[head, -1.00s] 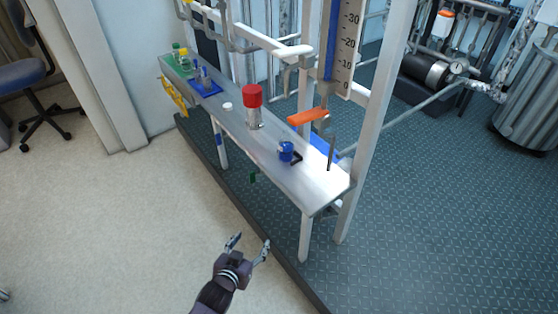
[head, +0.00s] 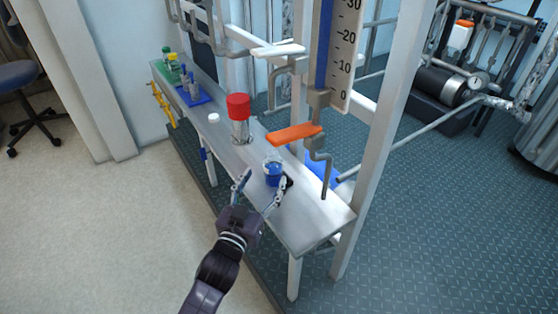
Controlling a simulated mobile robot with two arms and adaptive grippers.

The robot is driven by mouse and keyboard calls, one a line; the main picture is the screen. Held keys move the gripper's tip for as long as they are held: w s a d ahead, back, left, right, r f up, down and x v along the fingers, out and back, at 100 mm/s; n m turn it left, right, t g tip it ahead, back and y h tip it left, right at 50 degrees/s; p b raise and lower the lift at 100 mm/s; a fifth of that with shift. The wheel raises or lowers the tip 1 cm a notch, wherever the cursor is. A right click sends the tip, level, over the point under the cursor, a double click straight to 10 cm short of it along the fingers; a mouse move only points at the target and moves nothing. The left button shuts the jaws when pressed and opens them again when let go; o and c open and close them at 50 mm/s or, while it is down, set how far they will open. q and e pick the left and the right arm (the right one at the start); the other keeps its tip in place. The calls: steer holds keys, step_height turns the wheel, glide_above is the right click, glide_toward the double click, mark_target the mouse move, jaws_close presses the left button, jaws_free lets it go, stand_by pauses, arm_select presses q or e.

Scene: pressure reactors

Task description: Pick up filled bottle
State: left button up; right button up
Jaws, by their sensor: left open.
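A small clear bottle with blue liquid (head: 273,173) stands upright on the narrow metal shelf (head: 317,222), below the orange valve handle. My left gripper (head: 264,179) is open, its two fingers pointing at the bottle from the near side. The right finger is close to the bottle's lower right side and the left finger is left of it. I cannot tell whether either finger touches the bottle. A small black object (head: 288,182) beside the bottle is partly hidden by the right finger. My right gripper is not in view.
A red-capped container (head: 238,118) and a white cap (head: 214,118) stand farther left on the shelf. The orange handle (head: 294,133) and a bent pipe (head: 326,175) hang close behind the bottle.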

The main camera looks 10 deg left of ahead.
mark_target(270, 169)
arm_select(q)
steer(key=shift+w, duration=0.6)
steer(key=shift+w+d+r, duration=0.1)
steer(key=shift+w+d, duration=0.05)
steer(key=shift+w, duration=0.5)
steer(key=w, duration=0.3)
steer(key=w+b, duration=0.1)
steer(key=shift+w+d, duration=0.4)
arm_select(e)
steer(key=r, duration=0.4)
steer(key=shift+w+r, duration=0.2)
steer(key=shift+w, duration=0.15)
arm_select(q)
steer(key=shift+c, duration=0.4)
steer(key=c, duration=1.3)
steer(key=shift+c, duration=0.9)
